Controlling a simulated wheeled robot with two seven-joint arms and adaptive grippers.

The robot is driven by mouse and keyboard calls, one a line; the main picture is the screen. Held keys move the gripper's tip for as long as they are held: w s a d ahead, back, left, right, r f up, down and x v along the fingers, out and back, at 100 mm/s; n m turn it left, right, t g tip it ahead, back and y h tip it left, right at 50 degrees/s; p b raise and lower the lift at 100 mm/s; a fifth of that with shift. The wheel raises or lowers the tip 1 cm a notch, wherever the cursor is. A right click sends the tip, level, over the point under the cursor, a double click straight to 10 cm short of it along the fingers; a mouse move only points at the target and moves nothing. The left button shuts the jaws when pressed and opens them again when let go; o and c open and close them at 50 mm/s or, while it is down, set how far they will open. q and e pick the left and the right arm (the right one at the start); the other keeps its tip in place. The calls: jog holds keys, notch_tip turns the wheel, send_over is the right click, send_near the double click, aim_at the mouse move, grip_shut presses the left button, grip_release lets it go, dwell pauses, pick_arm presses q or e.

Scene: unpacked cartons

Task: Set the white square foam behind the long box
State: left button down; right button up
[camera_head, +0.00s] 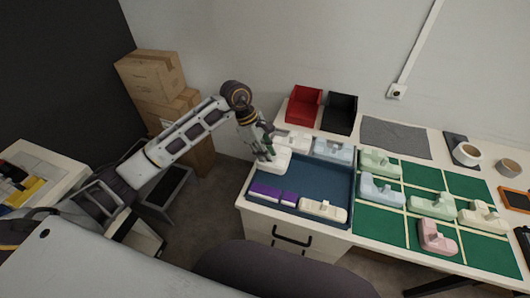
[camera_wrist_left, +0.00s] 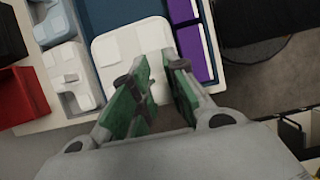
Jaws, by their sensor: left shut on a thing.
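The white square foam (camera_head: 279,163) is at the back left of the blue tray (camera_head: 314,179); it also shows in the left wrist view (camera_wrist_left: 125,50). My left gripper (camera_head: 268,151) points down at it, and its green-padded fingers (camera_wrist_left: 160,78) are shut on its edge. I cannot tell whether the foam touches the tray floor. The long purple box (camera_head: 265,191) lies along the tray's front left, nearer the front than the foam. A shorter purple box (camera_head: 289,197) is to its right. My right gripper is not in view.
A cream moulded piece (camera_head: 323,210) lies at the tray's front right; pale blue (camera_head: 332,149) and white pieces stand at its back. The tray's middle is clear. Red (camera_head: 304,105) and black (camera_head: 340,112) bins stand behind. Several pastel pieces sit on a green grid at right.

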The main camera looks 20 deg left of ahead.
aim_at(265, 165)
pick_arm(q)
jog(key=shift+a, duration=0.1)
jog(key=shift+f+b, duration=0.35)
jog(key=shift+f, duration=0.4)
notch_tip(265, 165, down, 2)
jog(key=shift+f+b, duration=0.1)
jog(key=shift+b, duration=0.35)
jog(key=shift+f+b, duration=0.3)
jog(key=shift+f, duration=0.35)
jog(key=shift+r, duration=0.1)
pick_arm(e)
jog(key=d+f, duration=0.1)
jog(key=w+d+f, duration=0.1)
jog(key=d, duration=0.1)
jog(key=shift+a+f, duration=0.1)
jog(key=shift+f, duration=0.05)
pick_arm(q)
jog(key=shift+f+b, duration=0.85)
jog(key=shift+f, duration=0.1)
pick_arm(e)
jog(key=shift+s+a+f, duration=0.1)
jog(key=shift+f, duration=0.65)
